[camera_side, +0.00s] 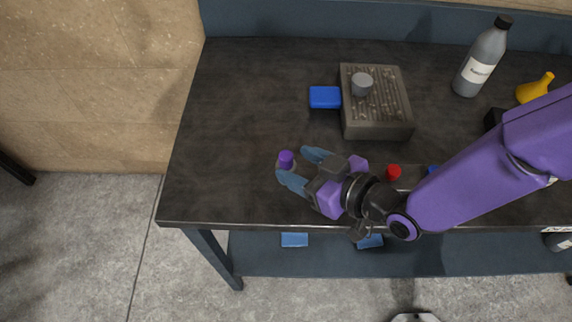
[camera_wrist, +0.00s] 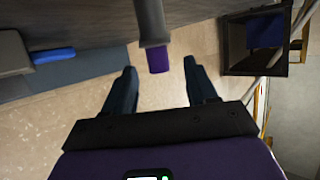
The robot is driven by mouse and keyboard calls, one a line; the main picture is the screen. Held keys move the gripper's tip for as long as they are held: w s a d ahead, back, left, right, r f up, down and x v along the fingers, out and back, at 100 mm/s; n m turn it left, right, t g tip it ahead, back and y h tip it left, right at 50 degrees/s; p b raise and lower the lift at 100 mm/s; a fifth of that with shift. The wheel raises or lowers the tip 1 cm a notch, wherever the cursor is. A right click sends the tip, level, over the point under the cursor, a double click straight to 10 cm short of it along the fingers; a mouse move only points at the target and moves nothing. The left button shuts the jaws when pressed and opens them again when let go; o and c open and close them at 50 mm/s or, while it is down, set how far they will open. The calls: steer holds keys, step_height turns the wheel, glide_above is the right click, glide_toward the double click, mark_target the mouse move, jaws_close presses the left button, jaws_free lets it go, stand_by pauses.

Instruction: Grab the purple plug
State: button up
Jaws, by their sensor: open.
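The purple plug (camera_side: 286,159) is at the front left of the dark table in the side view. In the wrist view the purple plug (camera_wrist: 158,60) sits at the end of a grey cylindrical piece (camera_wrist: 152,25). My gripper (camera_side: 291,163) is open, with its blue fingers spread around or just short of the plug. In the wrist view my gripper (camera_wrist: 160,69) has the plug between the lines of its two fingers, near the tips. A gap shows on both sides, and neither finger visibly touches it.
A grey-brown block (camera_side: 376,125) with a grey knob (camera_side: 362,84) stands behind, beside a blue block (camera_side: 325,97). A red piece (camera_side: 393,172) lies to the right of my gripper. A bottle (camera_side: 481,62) and a yellow flask (camera_side: 535,88) stand at the back right. The table's left side is clear.

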mark_target(292, 161)
steer(key=shift+x, duration=2.85)
steer(key=shift+w, duration=0.1)
jaws_close()
